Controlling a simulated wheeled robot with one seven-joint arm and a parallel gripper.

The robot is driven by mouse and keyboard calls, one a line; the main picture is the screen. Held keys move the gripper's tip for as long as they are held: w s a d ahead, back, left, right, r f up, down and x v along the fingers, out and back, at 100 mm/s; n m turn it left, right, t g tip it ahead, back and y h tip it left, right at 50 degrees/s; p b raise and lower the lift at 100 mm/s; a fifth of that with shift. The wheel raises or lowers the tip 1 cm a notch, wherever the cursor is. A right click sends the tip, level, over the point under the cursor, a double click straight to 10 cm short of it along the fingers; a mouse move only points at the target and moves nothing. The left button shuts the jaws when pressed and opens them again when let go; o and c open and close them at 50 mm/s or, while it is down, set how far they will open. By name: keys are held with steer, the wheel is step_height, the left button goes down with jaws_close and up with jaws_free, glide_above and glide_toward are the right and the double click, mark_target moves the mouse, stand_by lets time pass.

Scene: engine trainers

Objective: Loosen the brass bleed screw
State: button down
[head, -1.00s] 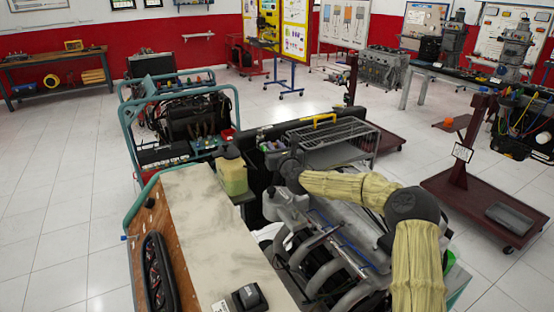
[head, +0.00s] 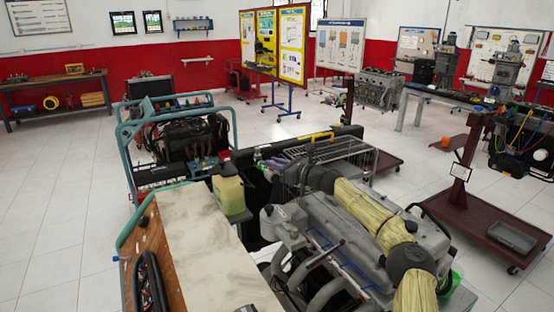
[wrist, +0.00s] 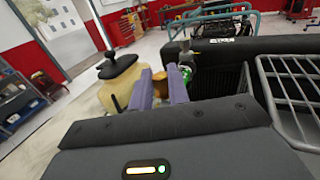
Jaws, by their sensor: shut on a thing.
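In the wrist view, my gripper (wrist: 161,90) has two purple fingers closed around a small brass-coloured piece (wrist: 158,79), which appears to be the bleed screw. Only a little of it shows between the fingers, so I cannot tell how far it is turned. A green-lit fitting (wrist: 187,72) stands just beyond the right finger. In the head view, my gripper's purple fingers (head: 275,163) show small at the end of my arm, by the black radiator (head: 257,188); the screw cannot be made out there.
A yellowish tank with a black cap (wrist: 119,84) stands close left of the fingers, also in the head view (head: 229,192). A wire rack (wrist: 292,92) is close on the right. The engine (head: 345,235) lies below my arm. White floor (head: 60,220) is open at left.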

steer(key=shift+w+d+r+n+g+y+p, duration=0.2)
steer(key=shift+n+g+p, duration=0.25)
steer(key=shift+p, duration=0.35)
steer(key=shift+d+n+g+y+p, duration=0.1)
steer(key=shift+n+g+y+p, duration=0.3)
steer(key=shift+p, duration=0.4)
steer(key=c, duration=1.4)
jaws_free()
steer(key=shift+a, duration=0.1)
steer(key=shift+o, duration=0.3)
steer(key=shift+f+g, duration=0.1)
steer(key=shift+g, duration=0.15)
steer(key=b+v, duration=0.4)
steer(key=v, duration=1.2)
steer(key=shift+s+f, duration=0.1)
steer(key=shift+s, duration=0.15)
steer(key=shift+s+d, duration=0.15)
steer(key=shift+d, duration=0.5)
steer(key=shift+c, duration=0.3)
